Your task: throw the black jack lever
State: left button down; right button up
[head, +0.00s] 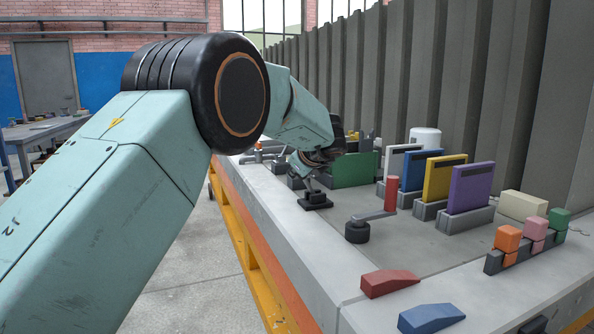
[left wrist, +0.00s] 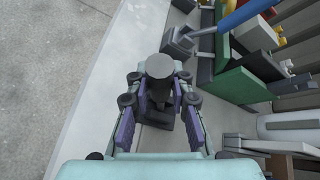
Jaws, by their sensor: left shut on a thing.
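My arm and gripper hide most of the lever there. My right gripper is not in view.
A red-handled crank (head: 390,195) stands right of the lever. Upright white, blue, yellow and purple plates (head: 470,187) stand behind. A blue-handled lever (left wrist: 242,14) and green panels (left wrist: 240,85) are close in the left wrist view. Red (head: 388,283) and blue wedges (head: 430,318) lie on the near rim.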

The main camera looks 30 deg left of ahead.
pick_arm(q)
jog(key=c, duration=1.2)
grip_release()
jog(key=shift+a+f, duration=0.1)
jog(key=shift+f, duration=0.05)
jog(key=shift+o, duration=0.2)
jog(key=shift+s, duration=0.1)
jog(key=shift+s+d+r, duration=0.15)
jog(key=shift+d+r, duration=0.15)
jog(key=shift+r, duration=0.05)
jog(key=v, duration=1.1)
jog(key=shift+s+f, duration=0.1)
jog(key=shift+s, duration=0.1)
